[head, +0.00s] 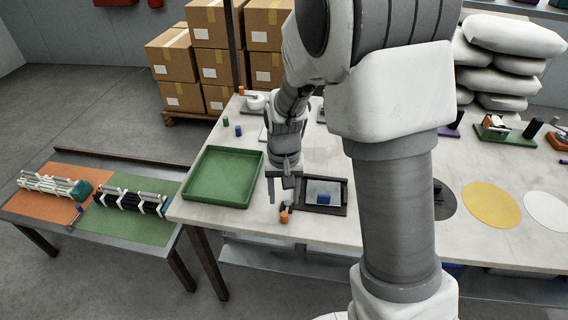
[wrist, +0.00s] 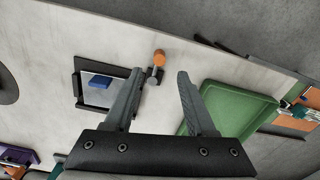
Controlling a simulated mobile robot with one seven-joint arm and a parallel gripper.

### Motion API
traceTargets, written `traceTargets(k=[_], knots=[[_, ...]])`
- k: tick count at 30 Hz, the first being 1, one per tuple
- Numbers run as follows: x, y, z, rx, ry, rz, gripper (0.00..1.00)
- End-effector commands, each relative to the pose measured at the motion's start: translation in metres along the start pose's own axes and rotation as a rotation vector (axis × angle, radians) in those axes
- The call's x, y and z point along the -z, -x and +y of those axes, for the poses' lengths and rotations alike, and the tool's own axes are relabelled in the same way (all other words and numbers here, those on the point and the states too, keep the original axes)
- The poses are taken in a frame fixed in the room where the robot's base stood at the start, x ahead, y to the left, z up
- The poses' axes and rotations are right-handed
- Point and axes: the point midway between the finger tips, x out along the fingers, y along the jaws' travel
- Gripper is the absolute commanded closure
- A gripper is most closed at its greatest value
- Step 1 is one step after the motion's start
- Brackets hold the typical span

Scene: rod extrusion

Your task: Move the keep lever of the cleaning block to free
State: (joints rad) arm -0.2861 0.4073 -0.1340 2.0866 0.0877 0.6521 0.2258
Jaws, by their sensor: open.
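My gripper (head: 284,190) is open and empty, pointing down over the table between the green tray and a dark-framed pale plate. In the wrist view its two fingers (wrist: 160,75) are spread apart. A small orange-capped piece with a dark part (head: 284,214) stands near the table's front edge, just in front of the gripper; it also shows between and beyond the fingertips in the wrist view (wrist: 159,58). A blue block (head: 323,198) sits on the dark-framed plate (head: 341,208), right of the gripper. I cannot tell which piece is the cleaning block or its keep lever.
The empty green tray (head: 190,177) lies left of the gripper. A low side table (head: 75,226) holds rod racks on orange and green mats. Yellow (head: 490,206) and white (head: 547,211) discs lie at right. Small green and blue cylinders stand behind the tray.

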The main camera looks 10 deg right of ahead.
Motion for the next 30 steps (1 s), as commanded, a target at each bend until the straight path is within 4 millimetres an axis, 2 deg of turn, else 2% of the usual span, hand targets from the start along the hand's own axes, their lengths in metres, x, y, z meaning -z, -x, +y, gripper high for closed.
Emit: traceTargets(k=[1, 6, 12, 18, 30], knots=[[0.002, 0.017, -0.001, 0.003, 0.0, 0.006, 0.44], [0.001, 0.058, 0.0, 0.002, 0.001, 0.005, 0.44], [0.001, 0.093, -0.001, 0.002, 0.0, 0.003, 0.44], [0.0, 0.109, 0.0, 0.0, 0.0, 0.002, 0.44], [0.0, 0.11, 0.0, 0.0, 0.0, 0.0, 0.44]])
